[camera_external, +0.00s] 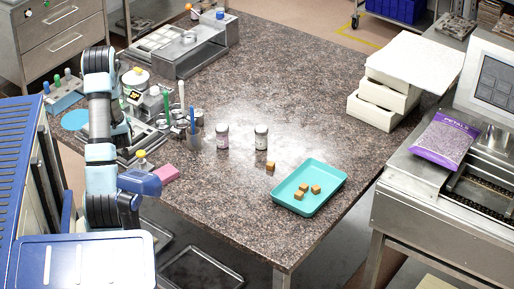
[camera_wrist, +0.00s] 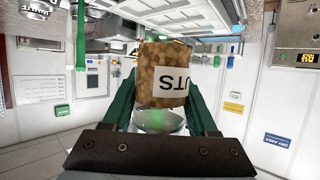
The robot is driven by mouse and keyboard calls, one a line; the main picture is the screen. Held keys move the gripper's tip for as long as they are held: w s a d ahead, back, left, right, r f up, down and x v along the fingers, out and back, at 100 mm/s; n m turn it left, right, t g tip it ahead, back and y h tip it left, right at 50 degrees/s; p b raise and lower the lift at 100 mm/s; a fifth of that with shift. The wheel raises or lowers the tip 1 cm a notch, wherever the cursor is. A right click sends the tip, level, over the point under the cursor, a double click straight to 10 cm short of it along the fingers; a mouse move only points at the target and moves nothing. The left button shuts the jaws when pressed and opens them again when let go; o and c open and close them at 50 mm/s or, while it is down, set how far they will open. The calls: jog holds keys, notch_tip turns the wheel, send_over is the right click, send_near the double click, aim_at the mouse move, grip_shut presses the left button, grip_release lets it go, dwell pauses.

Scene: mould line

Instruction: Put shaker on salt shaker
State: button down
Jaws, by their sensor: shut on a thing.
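My gripper (camera_wrist: 164,98) is shut on a brown jar (camera_wrist: 166,60) with a nut-like pattern and a white label whose visible letters read "UTS". The jar sits between the two dark green fingers in the wrist view. Two small dark-lidded shakers stand upright and apart on the speckled table in the external view: a left shaker (camera_external: 222,137) with pinkish contents and a right shaker (camera_external: 261,138) with paler contents. Their labels are too small to read, so I cannot tell which is salt. I cannot make out my gripper or its jar in the external view.
A teal tray (camera_external: 283,203) holds several brown cubes, and another cube (camera_external: 270,166) lies behind it. A pink block (camera_external: 172,172) and a holder with a blue stick (camera_external: 194,138) stand left of the shakers. White boxes (camera_external: 372,116) are stacked at right. The table's middle (camera_external: 290,100) is clear.

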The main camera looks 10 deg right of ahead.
jog(key=w+d+r+b, duration=0.2)
jog(key=w+b, duration=0.5)
jog(key=w, duration=0.4)
jog(key=w+d+r+m+h+b, duration=0.1)
jog(key=w+d+b, duration=0.2)
jog(key=d, duration=0.3)
jog(key=w+d+r+b, duration=0.2)
jog(key=w+d+b, duration=0.15)
jog(key=d, duration=0.35)
jog(key=s+d+m+g+h+b, duration=0.1)
jog(key=s+d+m+h+b, duration=0.15)
jog(key=d, duration=0.65)
jog(key=s+d+m+h+b, duration=0.15)
jog(key=d+b, duration=0.25)
jog(key=d, duration=0.5)
jog(key=s+d+m+g+h+b, duration=0.1)
jog(key=s+d+m+h+b, duration=0.1)
jog(key=s+d, duration=0.35)
jog(key=s+d+m+g+h+b, duration=0.1)
jog(key=s+d+h+b, duration=0.1)
jog(key=d, duration=0.6)
jog(key=s+d+m+g+h+b, duration=0.1)
jog(key=s+d+m+h+b, duration=0.1)
jog(key=s+d, duration=0.35)
notch_tip(320, 180, down, 9)
jog(key=w+d+b, duration=0.1)
jog(key=w+b, duration=0.1)
jog(key=b, duration=0.2)
jog(key=shift+d+b, duration=0.1)
jog(key=shift+b, duration=0.2)
